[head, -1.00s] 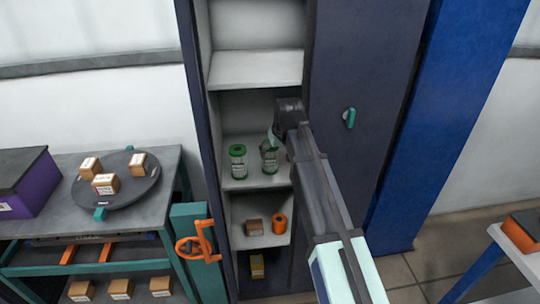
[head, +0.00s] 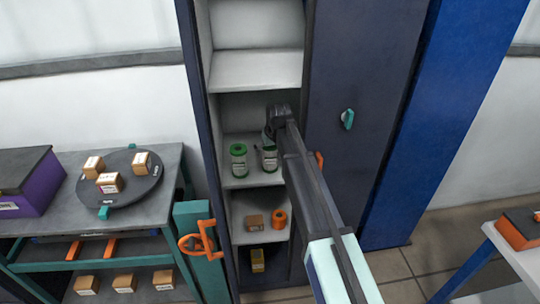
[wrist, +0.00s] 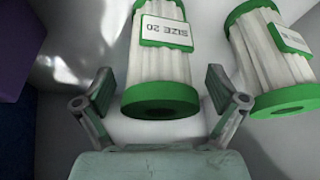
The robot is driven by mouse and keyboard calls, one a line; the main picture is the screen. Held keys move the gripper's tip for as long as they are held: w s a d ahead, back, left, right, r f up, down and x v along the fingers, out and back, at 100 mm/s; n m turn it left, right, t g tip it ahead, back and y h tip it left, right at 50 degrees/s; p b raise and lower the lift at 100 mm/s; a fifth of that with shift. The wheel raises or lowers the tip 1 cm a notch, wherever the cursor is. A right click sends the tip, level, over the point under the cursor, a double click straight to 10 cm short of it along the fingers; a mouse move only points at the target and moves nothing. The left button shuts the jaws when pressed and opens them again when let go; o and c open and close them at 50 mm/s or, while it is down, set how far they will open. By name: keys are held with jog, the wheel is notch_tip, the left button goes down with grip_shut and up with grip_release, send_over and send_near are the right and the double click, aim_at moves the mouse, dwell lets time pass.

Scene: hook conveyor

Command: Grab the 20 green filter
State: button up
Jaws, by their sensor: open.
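A green-ended filter (wrist: 162,66) with white pleats and a tag reading "SIZE 20", seen upside down, lies between my open fingers in the wrist view. My gripper (wrist: 160,92) is open, one finger on each side of the filter's near end, with gaps visible. In the head view this appears to be the right filter (head: 269,160), on the middle cabinet shelf (head: 250,181), partly hidden by my gripper (head: 269,138). A second green filter (head: 238,160) stands to its left; in the wrist view it is at the right (wrist: 272,52), its tag unreadable.
The cabinet's side wall and door (head: 350,130) lie close to my arm on the right. A table with a round turntable (head: 135,190) and boxes is at left.

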jog(key=c, duration=1.4)
jog(key=shift+r, duration=0.1)
